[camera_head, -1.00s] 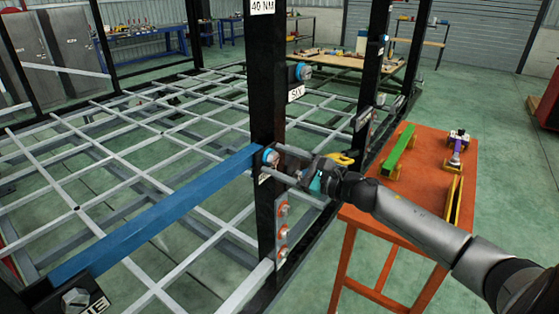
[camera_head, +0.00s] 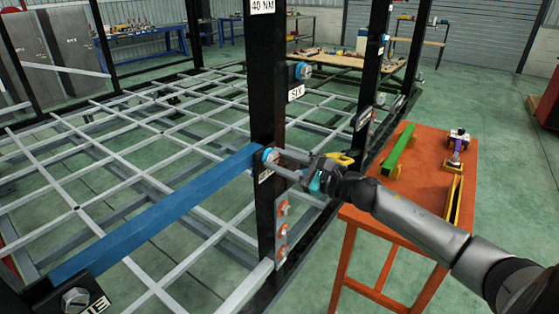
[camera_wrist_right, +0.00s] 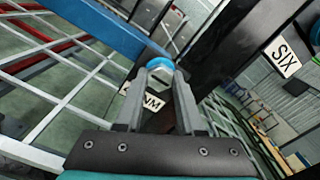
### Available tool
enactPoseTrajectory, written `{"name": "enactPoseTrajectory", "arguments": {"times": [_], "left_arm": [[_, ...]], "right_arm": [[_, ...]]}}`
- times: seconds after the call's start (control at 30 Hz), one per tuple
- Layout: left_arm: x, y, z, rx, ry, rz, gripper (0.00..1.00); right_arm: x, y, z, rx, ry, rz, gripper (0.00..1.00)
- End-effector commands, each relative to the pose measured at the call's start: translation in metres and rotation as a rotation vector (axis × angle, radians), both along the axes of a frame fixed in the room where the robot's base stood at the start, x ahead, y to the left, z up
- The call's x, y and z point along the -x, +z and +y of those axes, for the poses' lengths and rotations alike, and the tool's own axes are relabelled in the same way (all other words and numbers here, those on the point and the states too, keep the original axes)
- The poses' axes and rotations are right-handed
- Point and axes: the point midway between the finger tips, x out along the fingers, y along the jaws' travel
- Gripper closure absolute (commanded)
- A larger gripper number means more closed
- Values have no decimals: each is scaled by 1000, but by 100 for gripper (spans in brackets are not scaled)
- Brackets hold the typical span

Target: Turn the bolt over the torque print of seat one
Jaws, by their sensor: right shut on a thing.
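The bolt (camera_head: 269,155) with a blue ring is on the black post (camera_head: 267,100), at the right end of the blue beam (camera_head: 150,215). My right gripper (camera_head: 279,161) reaches it from the right and is shut on its head. In the right wrist view the grey hex head (camera_wrist_right: 158,72) sits between the two fingertips (camera_wrist_right: 167,78). A white print (camera_wrist_right: 150,101) below the bolt is partly hidden by a finger; only "NM" reads. Another bolt (camera_head: 75,299) is at the lower left, beside a cut-off print (camera_head: 98,306) ending in "NE". My left gripper is not in view.
Higher on the post are a "40 NM" print (camera_head: 262,7) and a blue-ringed bolt (camera_head: 303,71) with a "SIX" print (camera_head: 296,92). A plate with orange-ringed bolts (camera_head: 282,230) is below my gripper. An orange table (camera_head: 415,215) with tools stands right, under my arm.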

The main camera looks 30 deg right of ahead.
Motion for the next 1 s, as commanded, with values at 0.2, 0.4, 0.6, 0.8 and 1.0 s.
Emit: {"name": "enactPoseTrajectory", "arguments": {"times": [0.2,0.4,0.6,0.8,1.0], "left_arm": [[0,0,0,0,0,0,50],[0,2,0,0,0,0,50],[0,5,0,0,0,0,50],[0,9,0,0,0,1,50],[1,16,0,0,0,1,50]], "right_arm": [[0,0,0,-6,0,3,100],[0,0,0,-55,0,23,100],[0,0,0,-172,0,71,100],[0,0,0,-340,0,142,100],[0,1,0,-514,0,214,100]]}}
